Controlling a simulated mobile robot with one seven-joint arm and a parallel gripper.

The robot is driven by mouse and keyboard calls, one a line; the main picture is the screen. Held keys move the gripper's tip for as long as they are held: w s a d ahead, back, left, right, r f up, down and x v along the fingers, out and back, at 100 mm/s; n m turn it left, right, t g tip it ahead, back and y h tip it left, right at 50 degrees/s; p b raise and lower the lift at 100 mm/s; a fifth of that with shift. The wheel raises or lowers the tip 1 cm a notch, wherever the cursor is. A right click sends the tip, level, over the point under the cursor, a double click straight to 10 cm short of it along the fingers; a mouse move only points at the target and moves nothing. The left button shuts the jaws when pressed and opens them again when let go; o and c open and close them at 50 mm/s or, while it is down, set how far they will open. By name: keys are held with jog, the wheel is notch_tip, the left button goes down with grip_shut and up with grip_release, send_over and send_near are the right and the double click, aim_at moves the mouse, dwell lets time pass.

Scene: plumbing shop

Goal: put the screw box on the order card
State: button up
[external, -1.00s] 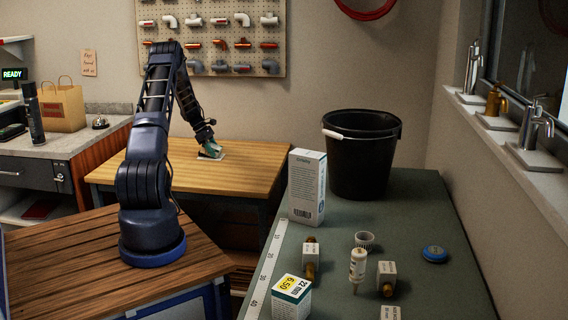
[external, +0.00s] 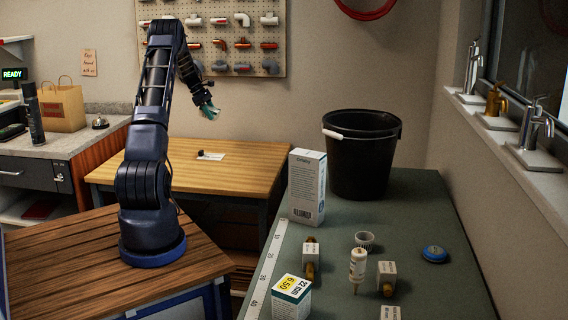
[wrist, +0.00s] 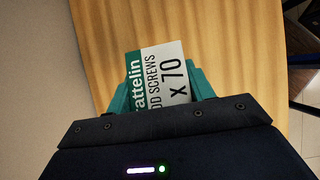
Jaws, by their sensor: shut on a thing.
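My gripper (external: 209,111) is raised well above the wooden table at the back, apart from its top. In the wrist view its teal fingers (wrist: 164,88) are shut on the screw box (wrist: 160,69), a white and green box with lettering that reads in part "SCREWS" and "X 70". In the external view the box cannot be made out clearly at the fingers. A small white card (external: 213,156) lies flat on the wooden table below my gripper; it may be the order card, but its print is too small to read.
A small dark object (external: 201,152) sits at the card's left end. The rest of the wooden table (external: 250,165) is clear. The green bench at right holds a tall white box (external: 307,187), a black bucket (external: 362,160) and several small items. A pegboard (external: 215,30) hangs behind.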

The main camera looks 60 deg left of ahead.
aim_at(210, 107)
jog(key=shift+r, duration=0.8)
jog(key=shift+w+d+r, duration=0.1)
jog(key=shift+w+r, duration=0.1)
jog(key=shift+w+d+r+n+t, duration=0.1)
jog(key=shift+w+r+n+t, duration=0.1)
jog(key=shift+n+t, duration=0.3)
jog(key=shift+w+d+r+n+t, duration=0.15)
jog(key=shift+n+t, duration=0.15)
jog(key=shift+n, duration=0.3)
jog(key=shift+w+r+n+t+y, duration=0.1)
jog(key=shift+r+n+t+y, duration=0.3)
jog(key=shift+n, duration=0.3)
jog(key=n, duration=0.1)
jog(key=t+y, duration=0.1)
jog(key=n, duration=0.1)
jog(key=shift+a+r+n+t, duration=0.25)
jog(key=shift+r+n+t, duration=0.05)
jog(key=shift+t, duration=0.1)
jog(key=n+y, duration=0.1)
jog(key=s+a+n+t+y, duration=0.1)
jog(key=shift+s+r+n, duration=0.2)
jog(key=shift+r+n, duration=0.1)
jog(key=shift+r, duration=0.05)
notch_tip(210, 107, down, 20)
jog(key=shift+r, duration=0.1)
jog(key=shift+f, duration=0.6)
